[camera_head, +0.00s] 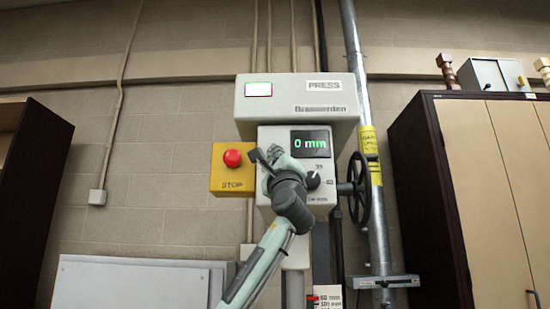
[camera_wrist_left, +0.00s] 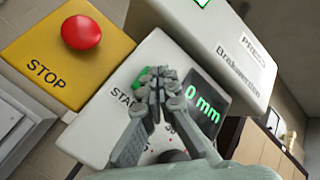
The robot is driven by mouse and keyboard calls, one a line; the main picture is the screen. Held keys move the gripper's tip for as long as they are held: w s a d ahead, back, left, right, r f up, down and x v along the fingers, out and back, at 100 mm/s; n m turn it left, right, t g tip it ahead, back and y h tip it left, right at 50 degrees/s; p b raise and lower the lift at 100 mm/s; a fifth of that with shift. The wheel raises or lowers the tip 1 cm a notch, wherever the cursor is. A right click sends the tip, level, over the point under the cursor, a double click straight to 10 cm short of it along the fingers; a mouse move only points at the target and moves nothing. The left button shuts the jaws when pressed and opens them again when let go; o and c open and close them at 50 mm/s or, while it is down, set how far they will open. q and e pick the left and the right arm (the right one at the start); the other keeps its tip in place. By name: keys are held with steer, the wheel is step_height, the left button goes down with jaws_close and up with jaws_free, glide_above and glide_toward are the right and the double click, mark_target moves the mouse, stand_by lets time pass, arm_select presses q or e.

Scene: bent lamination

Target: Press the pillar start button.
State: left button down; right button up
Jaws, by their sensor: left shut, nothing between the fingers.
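The press control box (camera_head: 294,140) on the pillar has a grey face with a display reading 0 mm (camera_head: 310,144). My left gripper (camera_head: 268,156) is in front of the left part of this face, shut and empty. In the left wrist view its closed fingertips (camera_wrist_left: 156,84) overlap the green start button (camera_wrist_left: 143,76), which shows just behind them beside a partly covered START label (camera_wrist_left: 122,98). I cannot tell whether the tips touch the button. In the head view my gripper hides the button. My right gripper is not in view.
A red stop button (camera_head: 232,158) on a yellow box sits just left of the control face. A black dial (camera_head: 313,180) and a handwheel (camera_head: 358,190) are to the right. A dark cabinet (camera_head: 440,200) stands at right. Plain wall lies left of the stop box.

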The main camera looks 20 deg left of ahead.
arm_select(q)
steer(key=shift+s, duration=0.15)
steer(key=s+b, duration=0.1)
steer(key=s, duration=0.1)
steer(key=s+d+b, duration=0.1)
steer(key=s, duration=0.1)
steer(key=shift+s+d, duration=0.2)
steer(key=shift+s, duration=0.1)
stand_by(0.9)
